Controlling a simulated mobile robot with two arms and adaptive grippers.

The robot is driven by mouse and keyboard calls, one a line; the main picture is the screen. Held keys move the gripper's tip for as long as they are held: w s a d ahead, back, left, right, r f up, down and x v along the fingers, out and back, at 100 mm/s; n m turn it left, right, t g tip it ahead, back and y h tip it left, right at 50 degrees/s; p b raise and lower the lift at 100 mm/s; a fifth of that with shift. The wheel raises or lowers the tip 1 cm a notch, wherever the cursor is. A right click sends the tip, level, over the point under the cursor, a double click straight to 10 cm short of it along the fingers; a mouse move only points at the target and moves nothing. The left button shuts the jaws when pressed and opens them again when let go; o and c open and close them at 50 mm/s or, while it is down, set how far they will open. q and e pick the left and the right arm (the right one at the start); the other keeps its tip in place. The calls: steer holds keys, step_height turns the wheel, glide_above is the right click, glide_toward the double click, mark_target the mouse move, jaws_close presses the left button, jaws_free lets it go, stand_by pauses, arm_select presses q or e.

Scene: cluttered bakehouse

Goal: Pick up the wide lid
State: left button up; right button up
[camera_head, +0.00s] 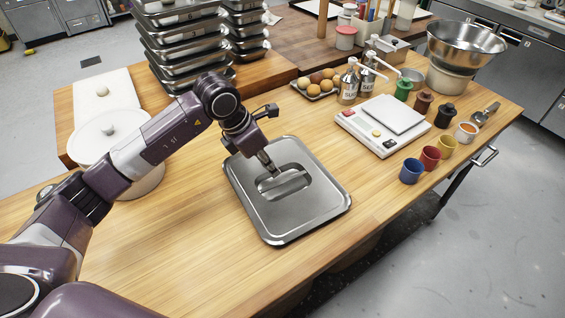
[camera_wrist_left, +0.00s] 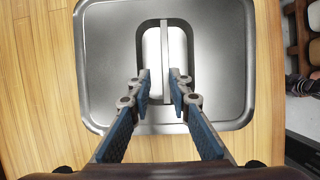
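A wide rectangular steel lid (camera_head: 310,211) lies flat on the wooden table, with a raised bar handle (camera_head: 285,184) across a recess in its middle. The lid (camera_wrist_left: 105,50) also fills most of the left wrist view, its handle (camera_wrist_left: 165,60) upright in the picture. My left gripper (camera_head: 268,171) is directly above the handle. In the left wrist view its two fingers (camera_wrist_left: 161,80) are apart, one on each side of the handle bar; a gap shows at the left finger, and the right finger is very near the bar. My right gripper is not in view.
A white scale (camera_head: 382,124) and several coloured cups (camera_head: 430,158) stand right of the lid. Stacked steel trays (camera_head: 182,45) stand behind. A round white lid (camera_head: 110,130) is at the left, partly behind my arm. The table front is clear.

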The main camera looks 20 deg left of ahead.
mark_target(283, 181)
arm_select(q)
steer(key=d+f+p, duration=0.1)
steer(key=f, duration=0.1)
steer(key=shift+s+d+f+p, duration=0.1)
steer(key=shift+d+f+p, duration=0.25)
steer(key=shift+p, duration=0.05)
steer(key=p+x, duration=0.1)
steer(key=x, duration=0.2)
steer(key=shift+r, duration=0.1)
steer(key=shift+w+d+f, duration=0.1)
steer(key=shift+w+f, duration=0.35)
steer(key=shift+f, duration=0.1)
steer(key=shift+c, duration=0.7)
jaws_close()
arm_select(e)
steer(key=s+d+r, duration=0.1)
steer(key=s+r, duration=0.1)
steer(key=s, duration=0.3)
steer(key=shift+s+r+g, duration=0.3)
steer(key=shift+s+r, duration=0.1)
